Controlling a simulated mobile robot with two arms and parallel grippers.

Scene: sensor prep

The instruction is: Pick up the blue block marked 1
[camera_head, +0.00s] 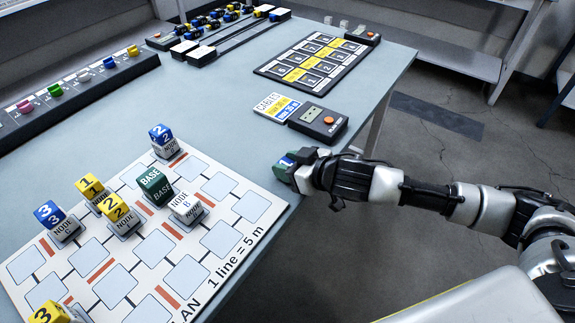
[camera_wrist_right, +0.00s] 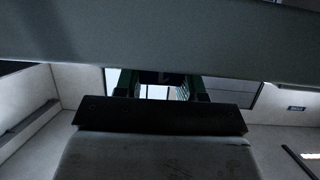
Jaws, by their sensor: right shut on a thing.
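A small block marked 1 (camera_head: 285,164), with blue and green showing, is at the right edge of the table in the head view. My right gripper (camera_head: 294,164) is shut on this block from the right and covers part of it. I cannot tell whether the block touches the table. The wrist view is dark, and a large surface fills its top. My left gripper is not in view.
A white board (camera_head: 219,242) bears several numbered blocks, including a green BASE block (camera_head: 154,186) and a yellow block marked 1 (camera_head: 90,187). A black device (camera_head: 318,121) and a CABLES card (camera_head: 276,106) lie beyond my gripper. Bare table lies between board and card.

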